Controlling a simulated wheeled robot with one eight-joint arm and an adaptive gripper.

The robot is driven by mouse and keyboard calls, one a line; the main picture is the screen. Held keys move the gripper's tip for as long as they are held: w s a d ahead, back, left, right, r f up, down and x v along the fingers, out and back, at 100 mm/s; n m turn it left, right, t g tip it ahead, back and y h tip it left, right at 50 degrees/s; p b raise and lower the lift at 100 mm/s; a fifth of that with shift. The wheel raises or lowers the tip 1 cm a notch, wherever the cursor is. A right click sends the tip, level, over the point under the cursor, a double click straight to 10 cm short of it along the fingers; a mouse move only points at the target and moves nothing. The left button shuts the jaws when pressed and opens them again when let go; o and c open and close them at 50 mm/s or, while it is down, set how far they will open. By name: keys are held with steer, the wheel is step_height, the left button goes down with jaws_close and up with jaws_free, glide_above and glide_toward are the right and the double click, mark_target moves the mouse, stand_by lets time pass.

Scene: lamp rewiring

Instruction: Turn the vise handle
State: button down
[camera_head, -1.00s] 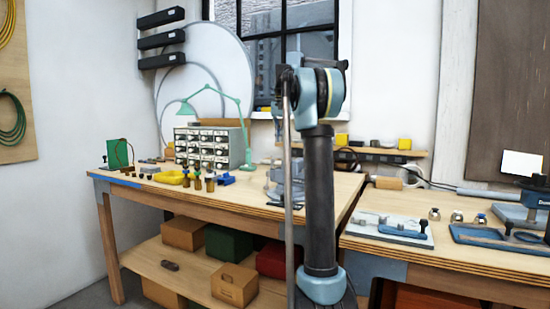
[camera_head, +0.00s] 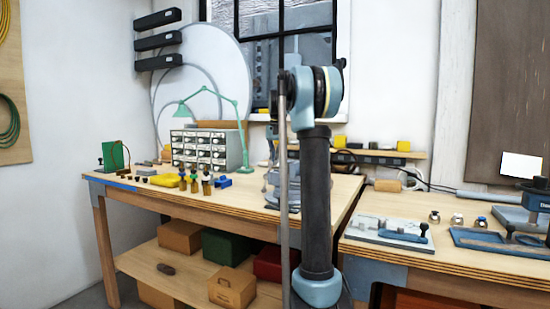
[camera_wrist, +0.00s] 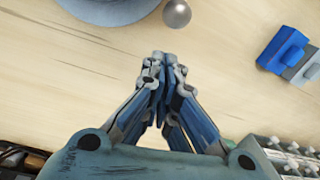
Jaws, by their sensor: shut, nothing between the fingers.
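The grey vise (camera_head: 271,191) stands on the left workbench, mostly hidden behind my arm in the head view. In the wrist view, a round blue-grey piece (camera_wrist: 108,8), apparently part of the vise, is cut off by the top edge. A shiny metal ball (camera_wrist: 176,13), which looks like the end of the vise handle, is beside it. My gripper (camera_wrist: 164,62) is shut and empty over the bench top. Its fingertips are a little short of the ball in the picture, with a visible gap. Most of the handle is out of view.
A blue block (camera_wrist: 284,47) lies to the right in the wrist view. The green lamp (camera_head: 216,90) arches over the cabinet.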

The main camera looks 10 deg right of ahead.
steer(key=shift+s+a+r, duration=0.2)
steer(key=shift+s+a, duration=0.05)
steer(key=shift+s, duration=0.25)
steer(key=shift+s+a+r, duration=0.2)
steer(key=shift+s+a, duration=0.05)
steer(key=shift+s, duration=0.2)
steer(key=shift+s+r+h, duration=0.15)
steer(key=shift+s+h, duration=0.05)
steer(key=shift+h, duration=0.1)
steer(key=shift+s+a+r+t+h, duration=0.25)
steer(key=shift+a+r+t+h, duration=0.05)
steer(key=shift+t, duration=0.4)
